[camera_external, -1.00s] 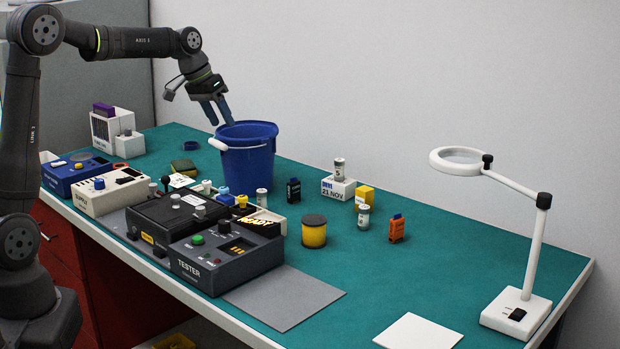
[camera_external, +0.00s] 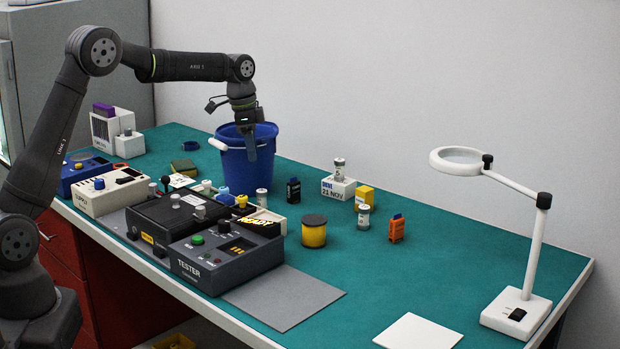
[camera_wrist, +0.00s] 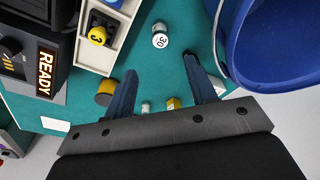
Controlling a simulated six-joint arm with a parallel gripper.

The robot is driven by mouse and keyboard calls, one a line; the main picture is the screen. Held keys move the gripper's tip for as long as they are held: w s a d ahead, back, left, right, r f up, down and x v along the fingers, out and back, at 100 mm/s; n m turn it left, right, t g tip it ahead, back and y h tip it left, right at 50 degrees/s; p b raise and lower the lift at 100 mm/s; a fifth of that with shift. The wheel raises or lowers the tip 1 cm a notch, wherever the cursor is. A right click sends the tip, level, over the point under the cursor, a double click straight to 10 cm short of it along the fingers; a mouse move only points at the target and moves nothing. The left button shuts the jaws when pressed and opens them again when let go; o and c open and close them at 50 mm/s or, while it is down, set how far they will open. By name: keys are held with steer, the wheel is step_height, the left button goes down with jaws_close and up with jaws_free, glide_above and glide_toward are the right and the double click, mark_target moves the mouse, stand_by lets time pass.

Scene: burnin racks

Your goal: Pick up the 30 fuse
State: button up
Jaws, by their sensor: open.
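The 30 fuse (camera_wrist: 160,36) is a small silver-and-white cylinder with "30" on its label. It stands on the green bench top beside the white tray (camera_wrist: 108,58), and it also shows in the external view (camera_external: 262,198). My gripper (camera_wrist: 160,64) is open and empty. In the wrist view the fuse lies beyond the fingertips, roughly between their lines. In the external view my gripper (camera_external: 251,154) points down in front of the blue bucket, above the fuse and apart from it.
The blue bucket (camera_external: 236,170) stands close beside the fuse and fills the right of the wrist view (camera_wrist: 275,50). The tester (camera_external: 215,262) and a yellow, dark-lidded jar (camera_external: 313,235) are nearby. Other fuses (camera_external: 363,217) stand further right.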

mark_target(262, 190)
steer(key=f, duration=0.5)
steer(key=d+f, duration=0.1)
steer(key=f, duration=0.4)
steer(key=d+f, duration=0.1)
steer(key=f, duration=0.3)
steer(key=shift+d+f, duration=0.1)
steer(key=shift+f, duration=0.3)
steer(key=c, duration=1.1)
